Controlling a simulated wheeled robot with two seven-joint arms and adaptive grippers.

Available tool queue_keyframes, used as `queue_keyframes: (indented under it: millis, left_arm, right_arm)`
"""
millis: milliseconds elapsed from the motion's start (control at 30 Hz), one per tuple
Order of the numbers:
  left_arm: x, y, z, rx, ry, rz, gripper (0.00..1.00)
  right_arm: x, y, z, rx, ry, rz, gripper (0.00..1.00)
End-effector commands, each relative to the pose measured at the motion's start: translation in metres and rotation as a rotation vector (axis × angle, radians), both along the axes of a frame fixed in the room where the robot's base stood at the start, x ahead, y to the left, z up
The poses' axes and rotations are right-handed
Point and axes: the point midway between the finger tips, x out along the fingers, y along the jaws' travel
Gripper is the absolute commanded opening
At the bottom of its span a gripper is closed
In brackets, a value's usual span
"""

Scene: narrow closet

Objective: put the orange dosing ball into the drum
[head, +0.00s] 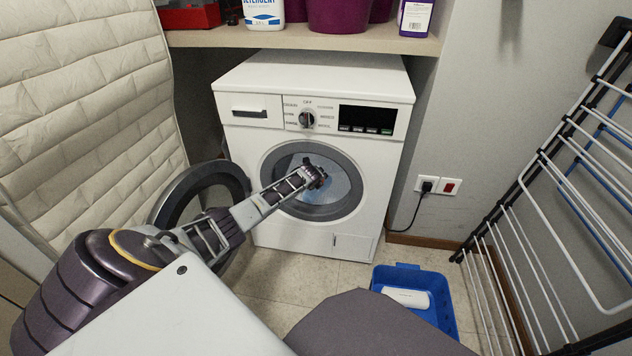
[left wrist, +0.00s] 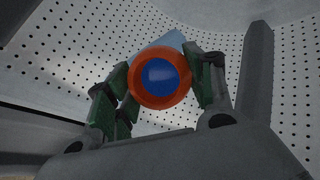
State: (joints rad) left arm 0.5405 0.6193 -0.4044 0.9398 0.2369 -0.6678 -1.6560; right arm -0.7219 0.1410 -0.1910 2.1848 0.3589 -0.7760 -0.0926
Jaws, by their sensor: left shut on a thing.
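The orange dosing ball (left wrist: 136,88) with a blue centre is between the fingers of my left gripper in the left wrist view. My left gripper (left wrist: 160,85) is shut on it. The perforated drum wall (left wrist: 80,40) surrounds the gripper and ball, and a light blue thing (left wrist: 170,45) shows behind the ball. In the head view my left gripper (head: 314,176) is at the round opening of the washing machine (head: 240,150), and its fingers and the ball are hard to make out there. The machine's door (head: 165,205) stands open to the left. My right gripper is not in view.
A blue basket (head: 450,325) with a white thing in it stands on the floor at the lower right. A drying rack (head: 530,200) leans along the right wall. A shelf (head: 385,42) with bottles and a purple tub is above the machine. A quilted cover (head: 80,90) is at left.

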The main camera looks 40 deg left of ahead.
Motion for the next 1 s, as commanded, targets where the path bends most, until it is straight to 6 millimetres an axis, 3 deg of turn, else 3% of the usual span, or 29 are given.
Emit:
queue_keyframes:
  millis: [233, 267, 433, 1000]
  left_arm:
    - [0.0000, 0.0000, -0.0002, 0.001, 0.000, -0.001, 0.37]
    - [-0.0001, 0.0000, -0.0002, 0.001, 0.000, -0.001, 0.57]
    - [-0.0002, 0.0001, -0.0003, 0.001, 0.000, -0.001, 0.78]
    - [-0.0004, 0.0002, -0.0004, 0.001, 0.001, 0.000, 0.78]
  right_arm:
    - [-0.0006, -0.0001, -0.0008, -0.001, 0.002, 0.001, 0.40]
    - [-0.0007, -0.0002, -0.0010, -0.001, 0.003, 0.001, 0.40]
    - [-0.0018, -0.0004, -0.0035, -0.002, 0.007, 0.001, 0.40]
    - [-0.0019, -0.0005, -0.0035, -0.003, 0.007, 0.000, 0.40]
